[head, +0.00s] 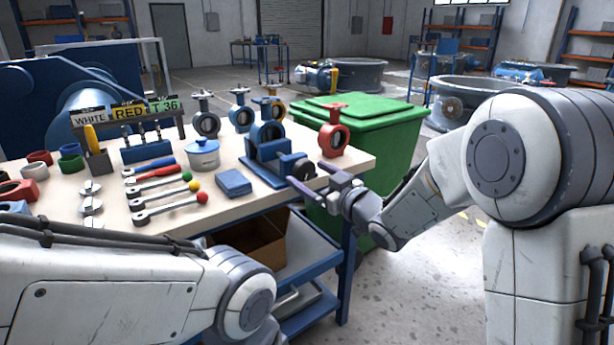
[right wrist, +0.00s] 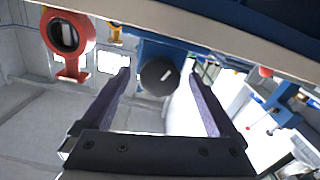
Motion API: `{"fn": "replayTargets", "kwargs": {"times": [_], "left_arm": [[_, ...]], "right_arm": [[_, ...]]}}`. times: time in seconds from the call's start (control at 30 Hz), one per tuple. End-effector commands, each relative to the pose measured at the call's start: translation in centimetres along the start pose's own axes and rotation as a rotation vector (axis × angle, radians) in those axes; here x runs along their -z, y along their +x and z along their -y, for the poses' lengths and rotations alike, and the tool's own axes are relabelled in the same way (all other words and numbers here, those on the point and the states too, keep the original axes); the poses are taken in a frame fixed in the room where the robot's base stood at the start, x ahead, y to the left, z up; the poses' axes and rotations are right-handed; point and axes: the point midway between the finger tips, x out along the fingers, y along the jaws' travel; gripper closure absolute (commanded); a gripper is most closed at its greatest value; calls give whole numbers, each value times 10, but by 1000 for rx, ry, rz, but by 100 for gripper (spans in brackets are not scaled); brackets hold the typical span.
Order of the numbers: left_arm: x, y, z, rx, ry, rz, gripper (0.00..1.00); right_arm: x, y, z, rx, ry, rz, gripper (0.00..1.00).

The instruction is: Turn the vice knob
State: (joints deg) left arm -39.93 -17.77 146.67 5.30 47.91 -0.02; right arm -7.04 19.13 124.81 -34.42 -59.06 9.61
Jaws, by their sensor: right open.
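A blue vice (head: 268,172) stands at the right end of the workbench and holds a blue butterfly valve (head: 265,131). Its dark round knob (head: 303,169) faces the bench's right front edge. In the right wrist view the knob (right wrist: 154,77) is dark with a white mark and appears between the fingertips. My right gripper (head: 314,178) is open and empty, its purple fingers close to the knob. I cannot tell whether they touch it. The left gripper is out of view; only my left arm shows at the lower left.
A red valve (head: 333,138) stands at the bench's right corner, close to the right gripper; it also shows in the right wrist view (right wrist: 66,36). A green bin (head: 365,125) stands behind. A blue box (head: 233,182), a pot (head: 203,155) and several ratchets lie left on the bench (head: 240,204).

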Motion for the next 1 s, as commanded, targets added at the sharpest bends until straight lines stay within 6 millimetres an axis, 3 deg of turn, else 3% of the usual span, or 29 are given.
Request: {"fn": "replayTargets", "kwargs": {"times": [0.2, 0.47, 0.5, 0.7, 0.73, 1.0], "left_arm": [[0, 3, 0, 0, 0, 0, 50], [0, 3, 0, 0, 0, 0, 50], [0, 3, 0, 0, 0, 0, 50], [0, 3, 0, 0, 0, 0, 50], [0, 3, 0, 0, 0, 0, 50], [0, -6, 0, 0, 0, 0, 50]], "right_arm": [[0, 19, 0, -1, 0, 1, 6], [0, 20, 0, -1, 0, 1, 6], [0, 20, 0, -1, 0, 1, 10], [0, 20, 0, -1, 0, 1, 87], [0, 20, 0, -1, 0, 1, 92], [0, 20, 0, -1, 91, 1, 92]]}}
